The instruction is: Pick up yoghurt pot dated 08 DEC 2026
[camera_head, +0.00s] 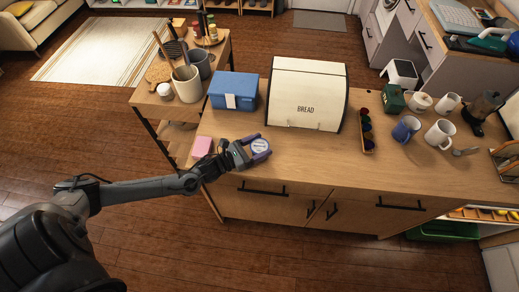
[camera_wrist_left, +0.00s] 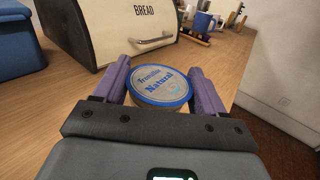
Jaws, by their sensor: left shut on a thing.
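The yoghurt pot (camera_wrist_left: 160,87) has a round lid with a blue rim and the word "Natural" on it. In the left wrist view it sits between the purple fingers of my left gripper (camera_wrist_left: 160,88), which is shut on it. In the head view the pot (camera_head: 260,146) and my left gripper (camera_head: 257,150) are at the front left edge of the counter, in front of the bread bin. The date on the pot cannot be read. Whether it touches the counter I cannot tell. My right gripper is not in view.
A bread bin (camera_head: 308,93) and a blue box (camera_head: 233,90) stand behind the gripper. A pink block (camera_head: 202,146) lies to its left. Mugs (camera_head: 440,133) and a capsule rack (camera_head: 366,130) stand to the right. The counter's front middle (camera_head: 320,165) is clear.

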